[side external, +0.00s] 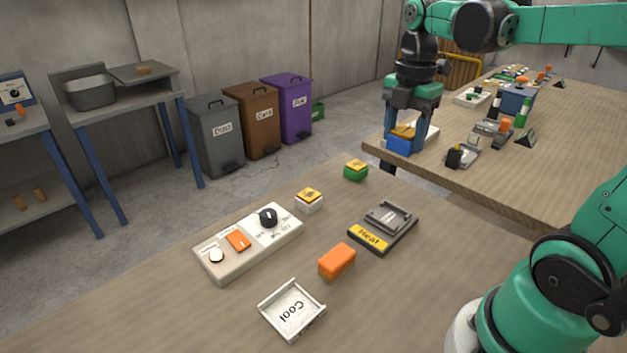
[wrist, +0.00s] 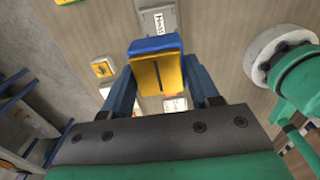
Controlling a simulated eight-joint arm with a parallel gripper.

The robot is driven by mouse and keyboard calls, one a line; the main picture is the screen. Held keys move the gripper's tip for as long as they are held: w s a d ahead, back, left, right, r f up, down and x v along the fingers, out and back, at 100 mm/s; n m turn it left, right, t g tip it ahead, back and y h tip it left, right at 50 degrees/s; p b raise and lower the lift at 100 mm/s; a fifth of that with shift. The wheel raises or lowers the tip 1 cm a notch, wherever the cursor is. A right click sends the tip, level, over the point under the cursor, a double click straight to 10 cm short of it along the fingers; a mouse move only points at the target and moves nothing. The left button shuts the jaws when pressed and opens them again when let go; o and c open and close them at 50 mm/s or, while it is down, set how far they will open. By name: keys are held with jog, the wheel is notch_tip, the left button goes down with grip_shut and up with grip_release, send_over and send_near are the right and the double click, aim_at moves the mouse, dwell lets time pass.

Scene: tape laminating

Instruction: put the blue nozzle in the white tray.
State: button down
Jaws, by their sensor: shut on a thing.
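The blue nozzle (side external: 399,145) is a blue block with a yellow-orange top. My gripper (side external: 406,138) is shut on it and holds it in the air, above and behind the near table's far end in the side view. In the wrist view the nozzle (wrist: 155,62) sits between the two blue fingers of my gripper (wrist: 157,78) and hides part of the table. The white tray (side external: 291,310), marked "Cool", lies on the near table at the front. It is empty and well apart from the gripper.
An orange block (side external: 337,261) lies between the white tray and a dark "Heat" plate (side external: 383,228). A control box (side external: 248,243) stands left. Green (side external: 356,171) and white (side external: 309,201) yellow-topped blocks stand at the back. A second cluttered table (side external: 580,140) is behind.

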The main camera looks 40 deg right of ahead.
notch_tip(320, 180, up, 4)
jog(key=shift+r, duration=0.4)
jog(key=shift+w+a, duration=0.25)
jog(key=shift+a, duration=0.1)
jog(key=w+a+f, duration=0.2)
jog(key=a+f, duration=0.1)
jog(key=a, duration=0.3)
jog(key=w+a+f, duration=0.1)
jog(key=a+f, duration=0.2)
jog(key=a, duration=0.3)
send_near(290, 313)
jog(key=shift+f, duration=2.6)
jog(key=shift+f, duration=0.45)
jog(key=shift+c, duration=0.7)
grip_release()
